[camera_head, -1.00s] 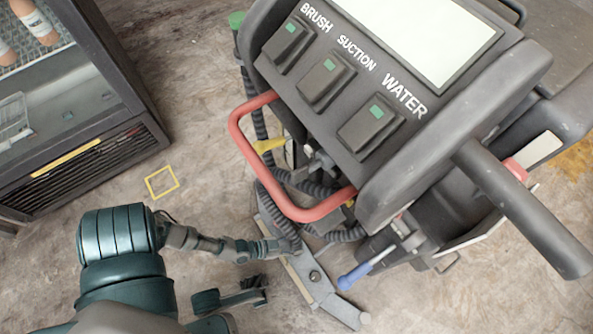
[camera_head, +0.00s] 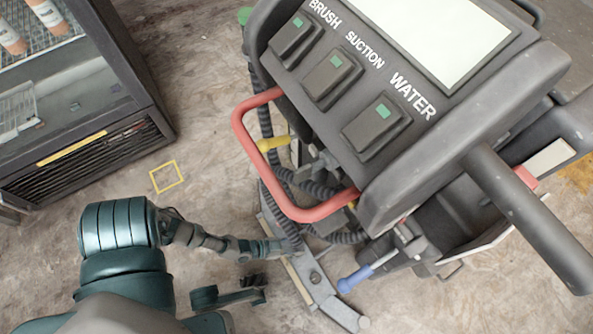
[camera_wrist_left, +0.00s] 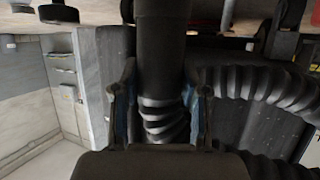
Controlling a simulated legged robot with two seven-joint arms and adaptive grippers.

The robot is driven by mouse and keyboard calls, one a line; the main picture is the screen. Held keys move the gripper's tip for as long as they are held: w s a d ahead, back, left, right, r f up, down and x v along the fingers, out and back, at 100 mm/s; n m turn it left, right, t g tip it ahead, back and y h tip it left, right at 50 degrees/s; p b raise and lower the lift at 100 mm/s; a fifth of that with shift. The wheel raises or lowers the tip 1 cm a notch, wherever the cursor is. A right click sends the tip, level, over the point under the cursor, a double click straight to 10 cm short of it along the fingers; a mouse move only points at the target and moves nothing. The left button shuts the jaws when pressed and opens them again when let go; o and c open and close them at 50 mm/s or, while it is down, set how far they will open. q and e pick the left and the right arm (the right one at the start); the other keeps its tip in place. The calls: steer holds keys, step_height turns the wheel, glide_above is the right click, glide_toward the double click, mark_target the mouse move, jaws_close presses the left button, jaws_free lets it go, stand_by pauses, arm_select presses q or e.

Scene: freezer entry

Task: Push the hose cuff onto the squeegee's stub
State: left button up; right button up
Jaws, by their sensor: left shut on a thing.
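My left gripper (camera_head: 276,247) is shut on the hose cuff just above the squeegee (camera_head: 325,297). In the left wrist view its fingers (camera_wrist_left: 160,95) flank the smooth dark cuff (camera_wrist_left: 160,45), with the ribbed hose (camera_wrist_left: 165,122) below it. In the head view the cuff is hard to tell from the gripper and the hose (camera_head: 291,228). The squeegee is a grey bar on the floor. A small round dark part, possibly the stub (camera_head: 315,277), shows on it beside my gripper. Whether cuff and stub touch is unclear. A dark part, possibly my right gripper (camera_head: 256,284), is too small to read.
The scrubber's control panel (camera_head: 350,80) and red bar (camera_head: 245,145) overhang the hose. A blue-handled lever (camera_head: 355,279) is right of the squeegee. A glass-front cabinet (camera_head: 90,110) stands at the left. Floor with a yellow square (camera_head: 166,177) is clear between.

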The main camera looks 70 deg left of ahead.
arm_select(q)
steer(key=shift+f, duration=0.4)
steer(key=o, duration=1.4)
steer(key=shift+s, duration=0.15)
steer(key=v, duration=1.1)
steer(key=shift+s, duration=0.35)
